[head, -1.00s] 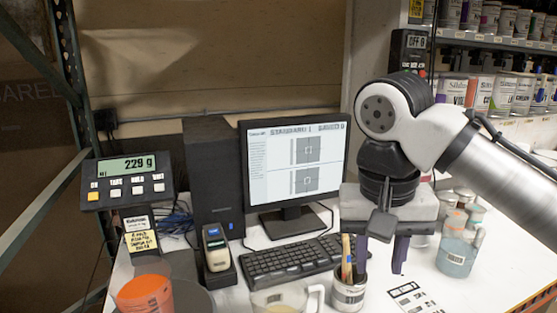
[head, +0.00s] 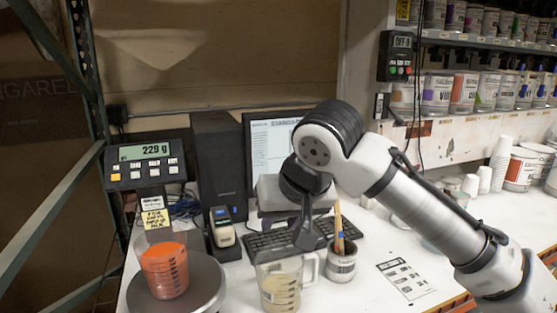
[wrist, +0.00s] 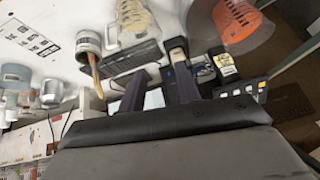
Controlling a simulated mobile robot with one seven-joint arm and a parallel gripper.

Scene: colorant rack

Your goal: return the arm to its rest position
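My gripper (head: 292,195) is raised over the back of the table, in front of the monitor (head: 268,148) and above the keyboard (head: 268,240). My arm reaches to it from the lower right and is bent at the wrist.
An orange cup (head: 164,272) stands on the scale plate (head: 203,292). A clear pitcher (head: 282,280), a brush cup (head: 342,262) and a barcode scanner (head: 221,228) stand near the gripper. Paint cans (head: 464,92) fill the right shelves. The table around the printed card (head: 406,278) is clear.

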